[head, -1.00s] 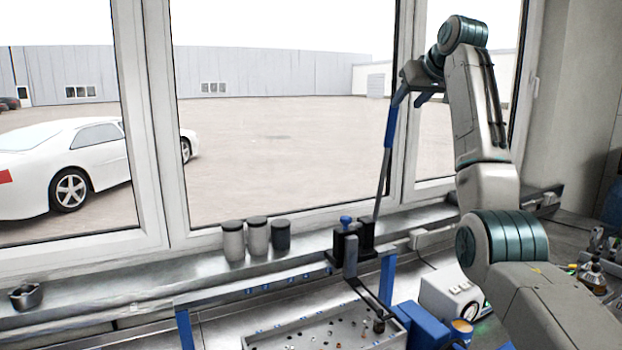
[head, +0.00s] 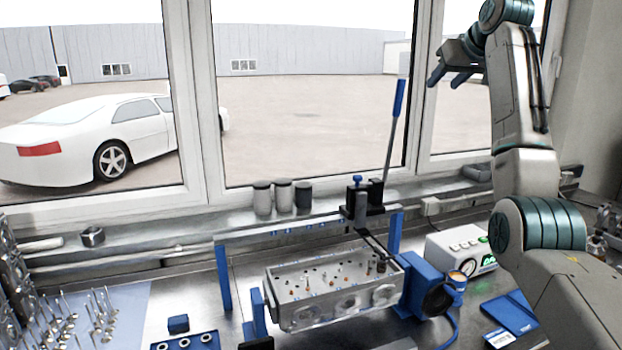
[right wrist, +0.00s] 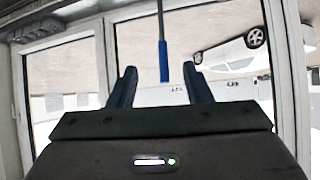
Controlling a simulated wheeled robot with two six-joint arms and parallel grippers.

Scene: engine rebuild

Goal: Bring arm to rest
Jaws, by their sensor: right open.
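My right gripper (head: 451,80) is raised high at the right, in front of the window, open and empty. In the right wrist view its two blue fingers (right wrist: 158,88) stand wide apart. A lever with a blue handle (head: 399,98) rises from a black fixture (head: 362,208) behind the cylinder head; in the head view it is left of the gripper and apart from it. The handle also shows in the right wrist view (right wrist: 164,62), between and beyond the fingers. My left gripper is not in view.
The grey cylinder head (head: 300,318) sits in a blue-posted stand on the metal bench. A white box with a gauge (head: 458,247), a blue booklet (head: 511,313) and a blue tray (head: 190,341) lie around it. Three canisters (head: 283,196) stand on the sill.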

